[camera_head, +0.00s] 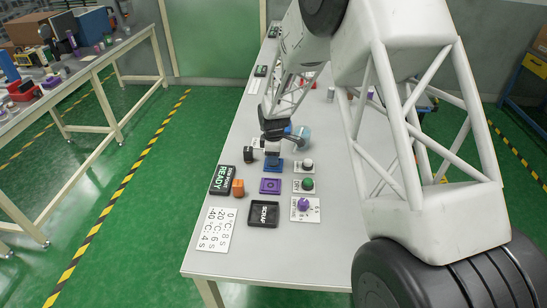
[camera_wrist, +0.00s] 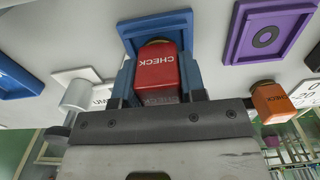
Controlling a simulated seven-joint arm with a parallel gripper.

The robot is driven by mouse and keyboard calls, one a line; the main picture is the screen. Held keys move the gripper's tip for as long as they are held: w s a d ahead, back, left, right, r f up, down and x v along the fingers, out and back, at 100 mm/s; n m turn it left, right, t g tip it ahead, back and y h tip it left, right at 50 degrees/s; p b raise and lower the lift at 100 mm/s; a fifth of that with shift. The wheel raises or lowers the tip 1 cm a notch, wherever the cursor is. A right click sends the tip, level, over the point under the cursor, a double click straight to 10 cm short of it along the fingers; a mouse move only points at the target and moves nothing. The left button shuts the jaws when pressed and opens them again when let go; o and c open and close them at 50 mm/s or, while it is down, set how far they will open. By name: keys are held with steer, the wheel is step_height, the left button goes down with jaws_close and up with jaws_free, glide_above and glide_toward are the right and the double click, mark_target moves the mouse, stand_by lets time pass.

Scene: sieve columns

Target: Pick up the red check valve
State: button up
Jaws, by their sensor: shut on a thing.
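The red check valve (camera_wrist: 158,72) shows in the wrist view as a red block marked CHECK with a brass-coloured end. My gripper (camera_wrist: 160,80) is shut on it, with a blue finger on each side. The brass end is over the blue square pad (camera_wrist: 157,22); I cannot tell whether it touches the pad. In the head view my gripper (camera_head: 274,140) is above the blue pad (camera_head: 273,166), and I cannot make out the red valve there. An orange check valve (camera_wrist: 271,102) is off to the right in the wrist view.
The orange valve (camera_head: 238,187) stands left of the purple pad (camera_head: 270,186) on the long grey table. Near it are a black SCRAP tray (camera_head: 264,214), a READY sign (camera_head: 222,179), a green button (camera_head: 308,184) and a purple knob (camera_head: 305,204). A black block (camera_head: 248,154) is left of my gripper.

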steer(key=shift+r, duration=0.5)
step_height(320, 180, up, 3)
steer(key=shift+s+f, duration=0.15)
steer(key=shift+f, duration=0.05)
steer(key=s+d, duration=0.1)
steer(key=s, duration=0.4)
steer(key=s+d, duration=0.2)
steer(key=s, duration=0.3)
steer(key=s+d+r, duration=0.1)
steer(key=s+d, duration=0.1)
steer(key=s, duration=0.3)
steer(key=shift+r, duration=0.1)
steer(key=shift+w, duration=0.2)
steer(key=w+a+r, duration=0.1)
steer(key=w+r, duration=0.1)
steer(key=w, duration=1.6)
steer(key=w+a+r, duration=0.1)
steer(key=w+r, duration=0.1)
steer(key=w, duration=1.7)
steer(key=shift+w+r, duration=0.25)
steer(key=shift+r, duration=0.15)
steer(key=shift+f, duration=3.15)
